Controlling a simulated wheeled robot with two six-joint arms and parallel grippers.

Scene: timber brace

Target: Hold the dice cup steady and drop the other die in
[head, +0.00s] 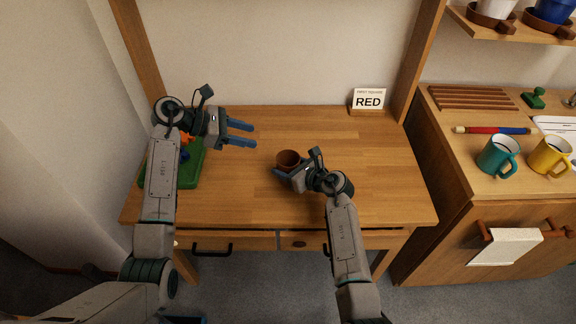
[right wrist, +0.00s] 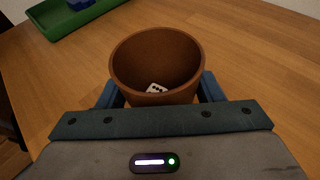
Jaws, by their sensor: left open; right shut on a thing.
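One white die (right wrist: 157,89) with dark pips lies inside the cup. My left gripper (head: 243,134) is open, with nothing seen between its fingers. It is over the table, left of the cup and apart from it. I cannot make out another die in either view.
A green tray (head: 190,172) at the table's left holds orange and blue things, partly hidden by my left arm. A card reading RED (head: 368,101) stands at the back right. Mugs (head: 499,155) stand on the side counter.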

